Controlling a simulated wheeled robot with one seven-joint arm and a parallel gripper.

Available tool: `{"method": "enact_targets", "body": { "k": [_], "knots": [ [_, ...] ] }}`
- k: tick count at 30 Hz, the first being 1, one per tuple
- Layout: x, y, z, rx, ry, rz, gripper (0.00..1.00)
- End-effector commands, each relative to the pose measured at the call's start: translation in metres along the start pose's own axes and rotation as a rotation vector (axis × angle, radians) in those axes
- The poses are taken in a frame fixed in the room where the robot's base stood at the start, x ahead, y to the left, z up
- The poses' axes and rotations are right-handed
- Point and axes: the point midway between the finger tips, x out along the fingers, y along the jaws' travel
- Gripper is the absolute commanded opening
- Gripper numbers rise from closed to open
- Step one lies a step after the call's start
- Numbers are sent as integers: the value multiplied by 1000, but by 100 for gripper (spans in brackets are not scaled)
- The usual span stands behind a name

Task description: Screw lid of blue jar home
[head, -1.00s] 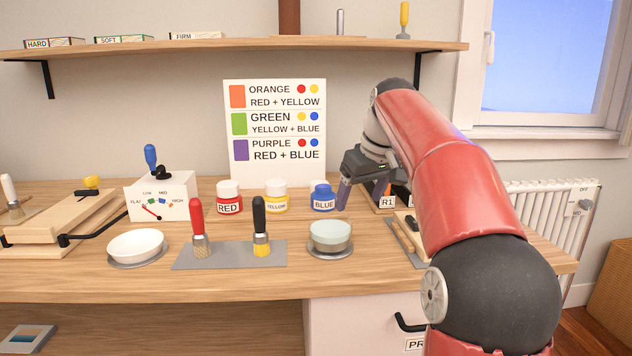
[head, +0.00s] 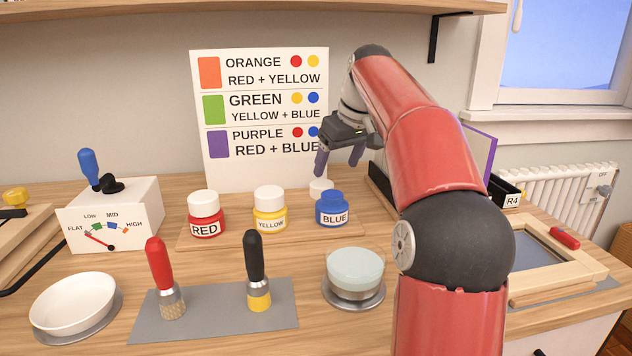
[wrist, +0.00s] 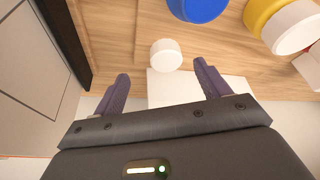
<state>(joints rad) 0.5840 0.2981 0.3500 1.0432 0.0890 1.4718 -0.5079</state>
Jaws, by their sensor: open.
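The blue jar (head: 333,210) stands upright, its top bare of any white lid. A loose white lid (head: 320,188) lies on the wood just behind it, partly hidden by the jar. My gripper (head: 339,160) is open and empty above and behind the jar, with its fingers pointing down. In the wrist view the lid (wrist: 166,55) lies roughly between the two fingertips (wrist: 161,72), apart from both. The blue jar (wrist: 198,8) shows at the top edge there.
The yellow jar (head: 270,212) and red jar (head: 206,217), both white-lidded, stand left of the blue jar. A colour chart (head: 262,120) stands behind. A pale-green-filled bowl (head: 355,275) is in front. A dark rack (head: 382,190) is to the right.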

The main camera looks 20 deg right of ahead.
Motion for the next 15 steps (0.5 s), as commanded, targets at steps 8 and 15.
{"method": "enact_targets", "body": {
  "k": [8,15],
  "knots": [
    [33,-3,-4,-1,-3,-3,75],
    [67,-7,-10,1,-3,-2,75]
  ]
}}
